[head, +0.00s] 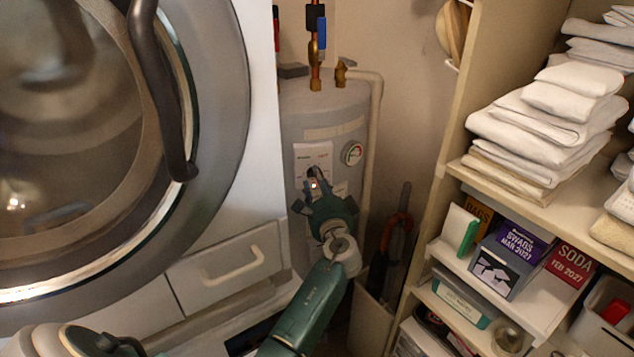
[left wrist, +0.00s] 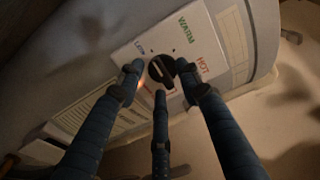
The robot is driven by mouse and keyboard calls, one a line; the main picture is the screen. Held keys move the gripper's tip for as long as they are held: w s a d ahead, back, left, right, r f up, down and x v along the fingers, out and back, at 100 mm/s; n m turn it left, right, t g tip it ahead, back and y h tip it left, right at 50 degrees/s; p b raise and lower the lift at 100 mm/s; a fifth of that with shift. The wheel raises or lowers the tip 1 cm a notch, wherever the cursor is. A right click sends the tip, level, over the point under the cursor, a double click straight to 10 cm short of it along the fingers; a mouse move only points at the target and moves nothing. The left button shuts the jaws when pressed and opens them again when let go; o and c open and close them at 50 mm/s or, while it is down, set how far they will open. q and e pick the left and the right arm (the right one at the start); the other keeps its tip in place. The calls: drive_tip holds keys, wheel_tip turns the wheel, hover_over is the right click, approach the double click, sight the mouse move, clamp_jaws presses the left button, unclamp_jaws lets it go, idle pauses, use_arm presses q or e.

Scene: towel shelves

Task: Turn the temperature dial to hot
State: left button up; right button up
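The temperature dial (left wrist: 160,69) is a small black round knob on a white label plate on the grey water heater (head: 345,112). In the left wrist view the plate reads WARM above the knob and HOT to its right; a third word at the upper left is too small to read. My left gripper (left wrist: 157,80) has its three fingers spread around the knob, one left, one right and one below. The right finger is very close to the knob's edge; contact is unclear. In the head view this gripper (head: 318,188) covers most of the dial. My right gripper is not in view.
A front-loading washer (head: 215,90) with a drawer (head: 226,268) stands close on the left. A round gauge (head: 353,153) sits on the heater. Shelves (head: 453,170) with folded towels (head: 545,125) and boxes stand on the right. A bin (head: 370,318) with tools is near the heater's base.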

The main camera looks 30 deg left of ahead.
use_arm(q)
clamp_jaws()
drive_tip(key=shift+f, duration=0.1)
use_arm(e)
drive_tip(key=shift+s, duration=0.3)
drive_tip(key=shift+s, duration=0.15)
